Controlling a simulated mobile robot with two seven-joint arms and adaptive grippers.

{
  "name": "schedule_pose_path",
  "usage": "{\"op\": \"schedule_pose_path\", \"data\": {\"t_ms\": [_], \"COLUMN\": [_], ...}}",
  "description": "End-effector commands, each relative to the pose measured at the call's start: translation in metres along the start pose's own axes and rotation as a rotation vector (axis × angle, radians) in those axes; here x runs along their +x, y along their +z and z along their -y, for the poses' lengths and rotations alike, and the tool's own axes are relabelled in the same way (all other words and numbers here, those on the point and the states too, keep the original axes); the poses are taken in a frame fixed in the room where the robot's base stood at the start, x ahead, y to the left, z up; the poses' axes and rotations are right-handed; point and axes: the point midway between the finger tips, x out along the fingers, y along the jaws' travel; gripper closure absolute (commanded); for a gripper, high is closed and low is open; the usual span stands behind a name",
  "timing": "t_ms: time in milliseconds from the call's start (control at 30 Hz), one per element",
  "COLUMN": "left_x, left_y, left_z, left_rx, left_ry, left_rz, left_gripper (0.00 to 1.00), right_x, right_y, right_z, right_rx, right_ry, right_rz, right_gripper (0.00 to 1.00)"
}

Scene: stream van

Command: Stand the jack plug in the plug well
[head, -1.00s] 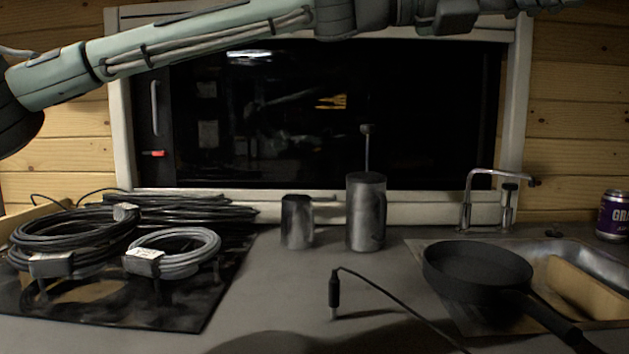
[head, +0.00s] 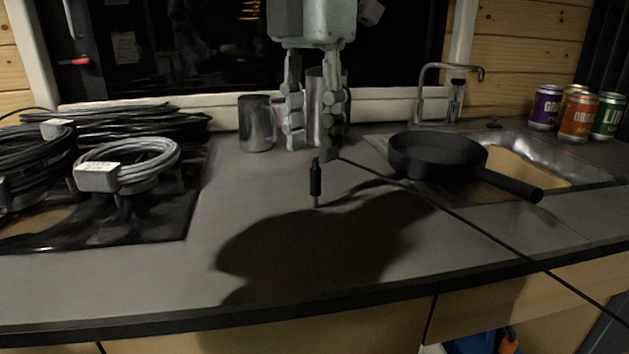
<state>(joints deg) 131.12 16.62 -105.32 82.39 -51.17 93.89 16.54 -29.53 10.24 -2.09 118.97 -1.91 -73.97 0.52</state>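The jack plug (head: 316,180) is black with a thin metal tip. It is upright, tip down at the grey counter, and its black cable (head: 470,222) runs off to the right. My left gripper (head: 312,152) points down from the top, fingers apart with a gap between them. I cannot make out the plug well for certain. My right gripper is out of view.
A short metal cup (head: 257,124) stands left of the gripper, and a taller metal cylinder (head: 315,80) is partly hidden behind it. Coiled cables (head: 130,165) lie left. A black pan (head: 436,155), sink and cans (head: 579,115) are right.

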Motion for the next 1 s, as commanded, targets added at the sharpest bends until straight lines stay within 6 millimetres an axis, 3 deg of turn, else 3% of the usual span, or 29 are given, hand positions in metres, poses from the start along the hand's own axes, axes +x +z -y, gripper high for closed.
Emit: {"op": "schedule_pose_path", "data": {"t_ms": [233,567,867,1000], "left_x": [0.036,0.043,0.043,0.043], "left_y": [0.008,0.008,0.008,0.008], "left_z": [-0.001,-0.001,-0.001,-0.001], "left_rx": [0.003,0.002,0.003,0.003], "left_ry": [-0.001,-0.002,-0.002,-0.002], "left_rz": [-0.001,0.001,0.001,0.001], "left_gripper": [0.62,0.62,1.00,1.00], "right_x": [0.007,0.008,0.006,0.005], "right_y": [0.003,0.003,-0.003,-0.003], "right_z": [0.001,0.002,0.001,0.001], "right_rx": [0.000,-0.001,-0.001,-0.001], "right_ry": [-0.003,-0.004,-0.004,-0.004], "right_rz": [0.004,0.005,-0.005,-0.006], "right_gripper": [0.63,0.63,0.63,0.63]}}
